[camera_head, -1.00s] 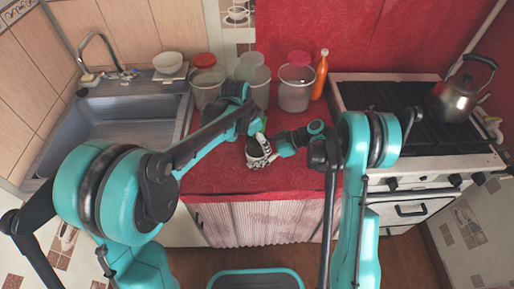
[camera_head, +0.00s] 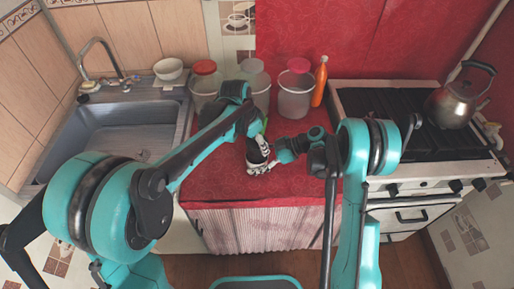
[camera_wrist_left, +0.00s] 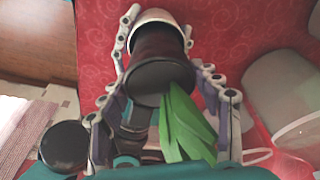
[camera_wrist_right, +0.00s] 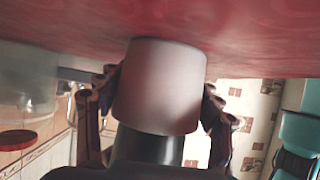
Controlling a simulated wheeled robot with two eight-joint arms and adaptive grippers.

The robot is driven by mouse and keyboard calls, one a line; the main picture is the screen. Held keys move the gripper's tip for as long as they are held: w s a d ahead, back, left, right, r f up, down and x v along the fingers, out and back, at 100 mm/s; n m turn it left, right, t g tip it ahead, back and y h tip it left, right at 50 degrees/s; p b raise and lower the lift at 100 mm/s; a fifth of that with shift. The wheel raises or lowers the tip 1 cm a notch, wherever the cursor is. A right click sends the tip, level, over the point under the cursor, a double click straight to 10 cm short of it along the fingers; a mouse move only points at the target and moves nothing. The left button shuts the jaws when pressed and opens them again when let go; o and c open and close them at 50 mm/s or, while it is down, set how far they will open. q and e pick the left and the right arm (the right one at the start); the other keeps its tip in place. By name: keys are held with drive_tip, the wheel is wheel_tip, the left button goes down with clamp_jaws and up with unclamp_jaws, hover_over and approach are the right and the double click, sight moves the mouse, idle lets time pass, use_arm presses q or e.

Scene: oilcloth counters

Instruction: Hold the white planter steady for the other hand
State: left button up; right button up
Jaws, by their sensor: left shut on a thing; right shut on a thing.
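The white planter (camera_wrist_right: 160,85) fills the middle of the right wrist view, between the fingers of my right gripper (camera_wrist_right: 158,108), which is shut on it. In the left wrist view a pale rim of it (camera_wrist_left: 160,16) shows beyond a dark round body, between the fingers of my left gripper (camera_wrist_left: 160,45), also shut on it. Green leaves (camera_wrist_left: 188,125) stick out beside the dark body. In the head view my left gripper (camera_head: 257,158) reaches down from above and my right gripper (camera_head: 270,165) meets it from the right. The fingers mostly hide the planter there.
Canisters (camera_head: 294,97) and an orange bottle (camera_head: 320,82) stand behind on the red counter (camera_head: 225,187). The sink (camera_head: 110,130) and a white bowl (camera_head: 168,69) are at left. The stove with a kettle (camera_head: 452,103) is at right. The counter front is clear.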

use_arm(q)
wheel_tip(320, 180, up, 8)
drive_tip(key=shift+f, duration=0.2)
use_arm(e)
drive_tip(key=o, duration=0.9)
drive_tip(key=shift+o, duration=0.2)
drive_tip(key=shift+d, duration=0.1)
drive_tip(key=v, duration=1.2)
use_arm(q)
drive_tip(key=shift+f, duration=0.1)
use_arm(e)
drive_tip(key=shift+f, duration=0.1)
